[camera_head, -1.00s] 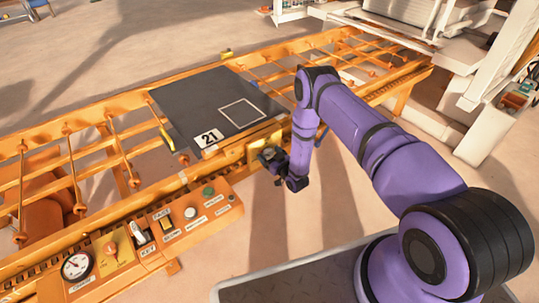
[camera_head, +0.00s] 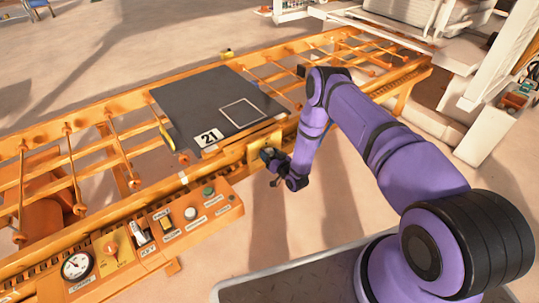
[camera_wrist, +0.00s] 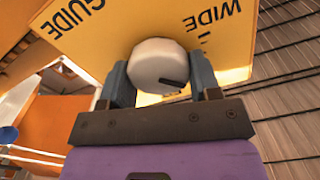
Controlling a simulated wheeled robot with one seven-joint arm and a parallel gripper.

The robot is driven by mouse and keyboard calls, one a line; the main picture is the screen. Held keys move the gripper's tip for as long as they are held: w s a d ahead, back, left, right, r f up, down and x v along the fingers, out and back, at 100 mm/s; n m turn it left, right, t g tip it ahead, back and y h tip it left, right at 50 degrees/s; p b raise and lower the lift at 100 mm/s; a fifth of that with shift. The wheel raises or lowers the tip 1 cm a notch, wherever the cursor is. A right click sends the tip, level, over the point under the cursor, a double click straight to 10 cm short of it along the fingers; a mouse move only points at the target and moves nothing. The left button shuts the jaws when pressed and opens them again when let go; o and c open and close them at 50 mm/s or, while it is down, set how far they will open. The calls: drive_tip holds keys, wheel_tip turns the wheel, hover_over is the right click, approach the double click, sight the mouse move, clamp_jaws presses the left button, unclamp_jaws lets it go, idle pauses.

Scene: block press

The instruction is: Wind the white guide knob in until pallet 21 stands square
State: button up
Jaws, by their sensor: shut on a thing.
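Pallet 21 (camera_head: 208,105), a dark grey slab with a "21" label and a white square outline, lies on the orange roller conveyor. I cannot tell from this angle whether it stands exactly square. The white guide knob (camera_wrist: 158,64) is round with a dark mark, in front of a yellow plate (camera_wrist: 220,35) reading GUIDE and WIDE. My gripper (camera_wrist: 160,82) is shut on the knob, one finger on each side. In the head view my gripper (camera_head: 272,160) is at the conveyor's near side, beside the pallet's near right part; the knob is hidden there.
A control panel (camera_head: 215,212) with buttons, a switch and a round gauge (camera_head: 76,266) stands along the conveyor's near side, left of my gripper. White machinery (camera_head: 460,60) stands at the far right. Open floor (camera_head: 340,200) lies right of my gripper.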

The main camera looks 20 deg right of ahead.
drive_tip(key=o, duration=0.9)
drive_tip(key=v, duration=1)
drive_tip(key=shift+s+d, duration=0.15)
drive_tip(key=shift+s, duration=0.2)
